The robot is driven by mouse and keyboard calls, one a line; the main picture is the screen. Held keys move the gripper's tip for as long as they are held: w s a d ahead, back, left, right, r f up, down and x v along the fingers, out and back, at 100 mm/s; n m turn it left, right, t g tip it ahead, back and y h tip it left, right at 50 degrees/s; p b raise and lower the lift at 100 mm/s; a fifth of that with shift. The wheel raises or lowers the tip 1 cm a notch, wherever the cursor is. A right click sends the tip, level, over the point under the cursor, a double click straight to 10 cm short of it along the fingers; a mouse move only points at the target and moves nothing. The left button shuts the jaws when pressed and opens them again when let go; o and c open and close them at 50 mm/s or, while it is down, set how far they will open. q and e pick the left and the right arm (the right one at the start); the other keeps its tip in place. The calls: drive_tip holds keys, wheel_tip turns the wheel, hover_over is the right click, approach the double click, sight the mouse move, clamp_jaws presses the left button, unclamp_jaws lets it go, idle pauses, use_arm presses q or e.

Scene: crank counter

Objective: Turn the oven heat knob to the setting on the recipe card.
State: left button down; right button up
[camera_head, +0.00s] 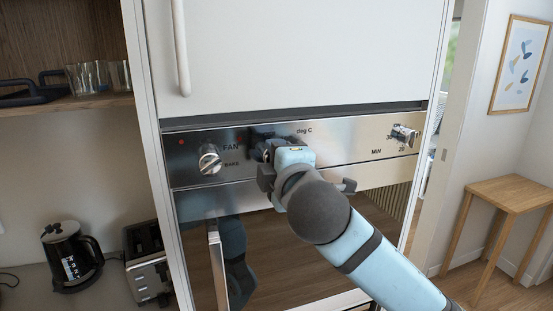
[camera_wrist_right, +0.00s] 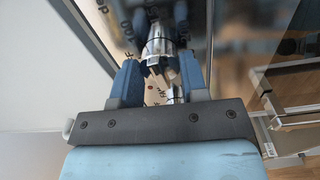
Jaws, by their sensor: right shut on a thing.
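The oven control panel (camera_head: 350,150) is a shiny metal strip with a "deg C" scale in its middle. My right gripper (camera_head: 270,150) is at the panel below that "deg C" label and hides the heat knob in the head view. In the right wrist view, the blue fingers of my right gripper (camera_wrist_right: 160,50) are shut on a silver heat knob (camera_wrist_right: 157,42), one on each side. Printed numbers show beside the knob, but its setting cannot be read. My left gripper and the recipe card are not in view.
A fan knob (camera_head: 209,160) is on the panel's left and a minutes knob (camera_head: 404,134) on its right. A white cabinet door (camera_head: 300,50) is above. A kettle (camera_head: 70,255) and a toaster (camera_head: 147,270) stand at left. A wooden table (camera_head: 510,193) is at right.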

drive_tip(key=shift+m, duration=1.2)
drive_tip(key=o, duration=0.9)
drive_tip(key=b+v, duration=0.2)
drive_tip(key=v, duration=1.2)
